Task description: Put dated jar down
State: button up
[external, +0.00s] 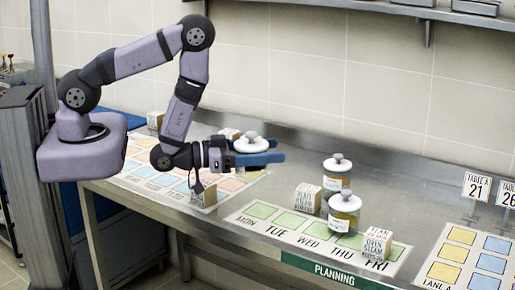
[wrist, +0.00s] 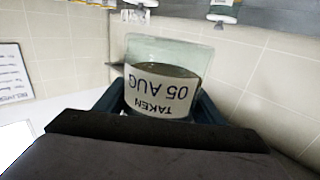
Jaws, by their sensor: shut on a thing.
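My gripper (external: 262,158) is shut on the dated jar (external: 250,143) and holds it above the steel counter. In the external view its pale lid shows above the blue fingers, and its lower part is hidden. In the wrist view the jar (wrist: 162,72) sits between the two fingers. Its label reads "TAKEN 05 AUG" upside down, over dark contents below clear glass.
Two lidded jars (external: 337,172) (external: 344,212) stand on the counter near the weekday planning mat (external: 262,229). Labelled blocks (external: 307,199) (external: 376,245) stand beside them. Another mat with coloured squares (external: 135,180) lies at left, and a lane mat (external: 440,272) at right.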

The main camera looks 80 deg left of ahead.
jog(key=shift+a+r, duration=0.25)
jog(key=shift+r, duration=0.3)
notch_tip(320, 180, down, 5)
jog(key=b, duration=0.4)
jog(key=shift+f+b, duration=0.1)
jog(key=shift+b, duration=0.25)
